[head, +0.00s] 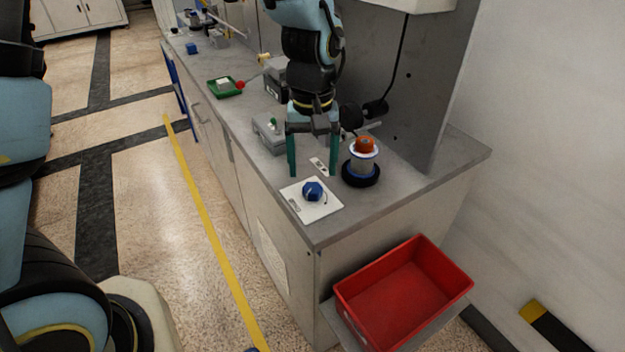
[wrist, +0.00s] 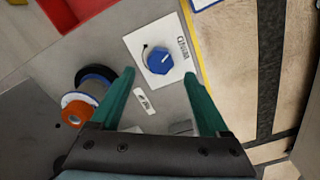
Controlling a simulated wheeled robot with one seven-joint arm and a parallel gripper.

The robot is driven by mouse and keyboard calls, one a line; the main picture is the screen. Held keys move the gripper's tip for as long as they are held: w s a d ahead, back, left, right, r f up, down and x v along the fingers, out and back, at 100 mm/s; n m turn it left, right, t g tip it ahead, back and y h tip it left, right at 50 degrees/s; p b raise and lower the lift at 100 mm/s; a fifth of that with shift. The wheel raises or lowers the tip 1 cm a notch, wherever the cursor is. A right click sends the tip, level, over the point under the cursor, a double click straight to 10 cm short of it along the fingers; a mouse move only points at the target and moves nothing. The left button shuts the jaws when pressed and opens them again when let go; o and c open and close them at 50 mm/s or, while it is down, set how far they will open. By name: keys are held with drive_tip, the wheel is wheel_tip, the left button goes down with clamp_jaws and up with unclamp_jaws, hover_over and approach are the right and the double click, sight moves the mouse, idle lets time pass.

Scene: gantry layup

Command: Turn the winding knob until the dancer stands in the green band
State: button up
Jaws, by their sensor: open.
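The blue winding knob (head: 313,191) sits on a white plate (head: 325,208) near the front corner of the grey counter. The wrist view shows the knob (wrist: 158,60) with a pale pointer mark, a curved black arrow beside it and printed lettering on the plate (wrist: 181,38). My gripper (head: 313,173) is open and empty above the counter, its green fingers pointing down just behind the knob. In the wrist view the knob lies just beyond the fingertips (wrist: 159,74), apart from them. I cannot make out the dancer or a green band.
A spool with an orange top (head: 365,145) and black base stands right of the knob. A small marked white strip (head: 319,166) lies behind the plate. Grey boxes, a green tray (head: 225,93) and a grey upright panel are farther back. A red bin (head: 402,294) sits below the counter's end.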

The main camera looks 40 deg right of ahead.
sight(312, 187)
wheel_tip(312, 187, up, 6)
drive_tip(key=shift+f+b, duration=0.1)
drive_tip(key=shift+b, duration=0.25)
idle(0.4)
drive_tip(key=w+a+n, duration=0.2)
drive_tip(key=w+a, duration=0.7)
drive_tip(key=a, duration=0.1)
drive_tip(key=w+a+f+n, duration=0.1)
drive_tip(key=w+a, duration=0.1)
drive_tip(key=a, duration=1)
drive_tip(key=w+a+n+t, duration=0.1)
drive_tip(key=w+a+n, duration=0.1)
drive_tip(key=a, duration=1.1)
drive_tip(key=shift+f+t, duration=0.3)
drive_tip(key=shift+f, duration=0.1)
idle(0.4)
